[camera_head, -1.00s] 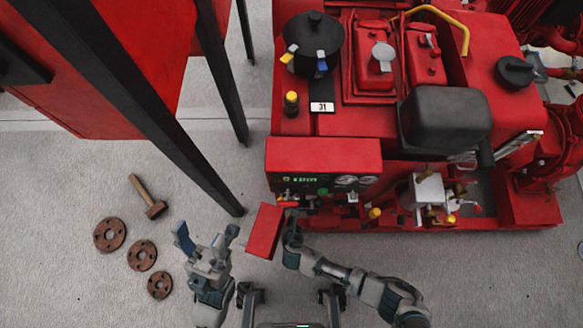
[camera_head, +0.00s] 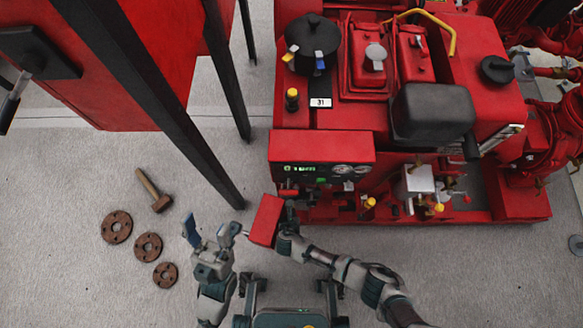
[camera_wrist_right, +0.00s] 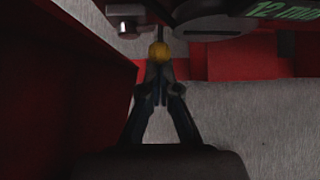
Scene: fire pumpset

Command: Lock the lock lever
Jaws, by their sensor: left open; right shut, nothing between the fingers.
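I cannot tell for sure which part is the lock lever. A small yellow knob (camera_wrist_right: 160,51) sits at the tips of my right gripper in the right wrist view, under the panel's underside. My right gripper (camera_wrist_right: 159,70) is shut with nothing between its fingers. In the head view it is by the control panel (camera_head: 320,172), beside an open red flap (camera_head: 266,220), and its tips are hard to make out. My left gripper (camera_head: 208,232) is open and empty, left of the flap. A dark handle (camera_head: 12,101) hangs on a black plate at the upper left.
The red pump set (camera_head: 345,115) fills the upper right. Black posts (camera_head: 150,100) of a red tank frame stand at the left. A hammer (camera_head: 155,190) and rusty flanges (camera_head: 117,227) lie on the floor.

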